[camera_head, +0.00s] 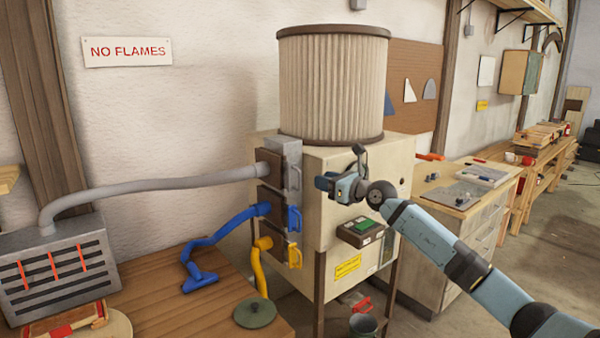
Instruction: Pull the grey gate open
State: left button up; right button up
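The grey gate (294,165) is the top one of three gates stacked on the left side of the pale dust collector cabinet. A grey hose runs into it from the left, and its grey handle (295,179) faces the front right. My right gripper (324,183) is to the right of that handle, in front of the cabinet, and appears apart from it. Nothing shows in its grasp. Its fingers are small and dark here, so I cannot tell how far apart they are. My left gripper is out of view.
Below are the blue gate (293,218) and the yellow gate (294,256), each with a handle and hose. A control box (360,232) sticks out from the cabinet front under my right wrist. A wooden table (185,312) is at lower left, and a workbench (468,214) at right.

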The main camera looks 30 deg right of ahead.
aim_at(300, 173)
jog(key=x, duration=0.9)
jog(key=shift+w+f+p, duration=0.1)
jog(key=shift+w+p, duration=0.15)
jog(key=shift+p, duration=0.15)
